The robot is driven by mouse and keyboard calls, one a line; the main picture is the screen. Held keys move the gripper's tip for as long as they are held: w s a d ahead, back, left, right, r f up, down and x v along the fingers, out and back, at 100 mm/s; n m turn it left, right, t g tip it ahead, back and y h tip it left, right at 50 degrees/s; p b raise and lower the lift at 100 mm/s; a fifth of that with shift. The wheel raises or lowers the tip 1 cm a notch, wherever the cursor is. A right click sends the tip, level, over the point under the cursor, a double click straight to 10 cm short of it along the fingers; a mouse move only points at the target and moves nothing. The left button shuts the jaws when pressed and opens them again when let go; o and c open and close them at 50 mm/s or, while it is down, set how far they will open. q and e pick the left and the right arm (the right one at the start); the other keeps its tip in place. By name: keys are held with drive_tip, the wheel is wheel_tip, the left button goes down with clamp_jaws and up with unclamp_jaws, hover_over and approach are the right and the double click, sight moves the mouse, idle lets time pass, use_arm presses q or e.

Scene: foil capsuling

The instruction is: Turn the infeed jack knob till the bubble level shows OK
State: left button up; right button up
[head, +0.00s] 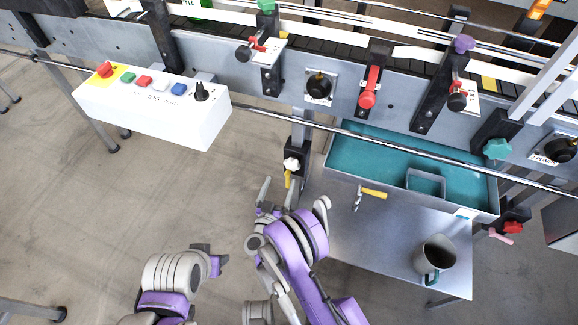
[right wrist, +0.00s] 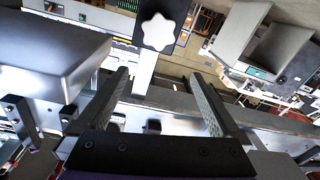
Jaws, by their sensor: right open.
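A white star-shaped knob (head: 292,164) sits on a black jack block under the conveyor's front rail, with a yellow part below it. I take it for the infeed jack knob. In the right wrist view the white knob (right wrist: 159,31) shows at the top, beyond the fingertips. My right gripper (head: 278,187) is open, just below the knob in the head view; nothing shows between its fingers (right wrist: 163,85). My left gripper (head: 210,256) is low and left, away from the knob, its jaws unclear. I cannot make out a bubble level or its reading.
A white button box (head: 150,112) hangs on the rail at left. To the right are a teal-lined tray (head: 370,145), a steel shelf (head: 345,240) with a yellow-handled hammer (head: 372,193) and a mug (head: 434,258). A teal knob (head: 497,149) is at far right.

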sight(291, 167)
drive_tip(key=shift+h, duration=0.4)
drive_tip(key=w+d+f, duration=0.1)
drive_tip(key=w, duration=0.2)
drive_tip(key=w+d+f, duration=0.1)
drive_tip(key=w, duration=0.2)
drive_tip(key=w+d+f, duration=0.1)
drive_tip(key=w, duration=0.2)
drive_tip(key=shift+d+f+b, duration=0.3)
drive_tip(key=shift+d+b, duration=0.05)
drive_tip(key=shift+d, duration=0.05)
use_arm(q)
drive_tip(key=shift+w+a+f, duration=0.1)
drive_tip(key=shift+w+f, duration=0.25)
drive_tip(key=shift+f, duration=0.25)
